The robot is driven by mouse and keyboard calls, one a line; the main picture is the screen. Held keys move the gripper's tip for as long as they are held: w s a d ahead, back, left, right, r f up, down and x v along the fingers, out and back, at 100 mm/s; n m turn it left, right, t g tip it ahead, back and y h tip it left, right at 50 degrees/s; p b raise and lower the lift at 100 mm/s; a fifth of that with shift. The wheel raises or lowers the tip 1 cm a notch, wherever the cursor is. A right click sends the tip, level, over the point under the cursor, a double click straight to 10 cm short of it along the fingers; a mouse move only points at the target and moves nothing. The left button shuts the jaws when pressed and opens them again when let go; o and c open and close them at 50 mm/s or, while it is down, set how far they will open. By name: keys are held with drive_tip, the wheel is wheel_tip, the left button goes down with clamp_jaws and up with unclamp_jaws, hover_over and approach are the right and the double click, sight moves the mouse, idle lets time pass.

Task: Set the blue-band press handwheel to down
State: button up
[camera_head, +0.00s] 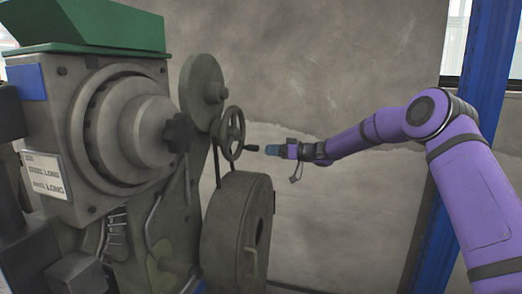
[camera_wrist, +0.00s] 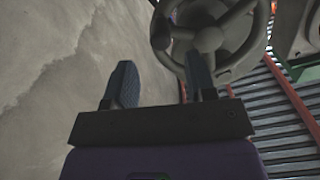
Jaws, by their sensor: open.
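The press (camera_head: 125,130) with a blue patch (camera_head: 28,82) on its upper left fills the left of the head view. Its dark grey spoked handwheel (camera_head: 231,124) stands on the side facing my gripper. A short crank handle (camera_head: 251,147) sticks out from the wheel's lower part to the right. My gripper (camera_head: 272,150) is open, just right of the handle's end, with a small gap. In the wrist view the handwheel (camera_wrist: 246,58) is ahead at the upper right. My open fingers (camera_wrist: 162,85) have only wall between them; the right finger overlaps the wheel's lower left edge.
A large round flywheel (camera_head: 228,240) sits below the handwheel, and a smaller disc (camera_head: 201,88) above it. A bare grey wall (camera_head: 330,70) is behind. A blue post (camera_head: 480,70) stands at the right. The space right of the handwheel holds only my arm.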

drive_tip(key=shift+v, duration=1.7)
drive_tip(key=s+r+m+g+h, duration=0.15)
drive_tip(key=s+r+h, duration=0.3)
drive_tip(key=s, duration=0.75)
drive_tip(key=s+r+g+h, duration=0.3)
drive_tip(key=s+r, duration=0.2)
drive_tip(key=s, duration=0.8)
drive_tip(key=s+d+m+t+h, duration=0.1)
drive_tip(key=s+d+m+h, duration=0.2)
drive_tip(key=s, duration=0.8)
drive_tip(key=s+d+f+m+t+h, duration=0.1)
drive_tip(key=s+d+m+h, duration=0.2)
drive_tip(key=s+d, duration=0.5)
drive_tip(key=s+d+m+t+h, duration=0.1)
drive_tip(key=s+d+m+h, duration=0.2)
drive_tip(key=s, duration=1.1)
drive_tip(key=shift+d+f+m, duration=0.2)
drive_tip(key=shift+d+m, duration=0.15)
drive_tip(key=shift+d, duration=1.25)
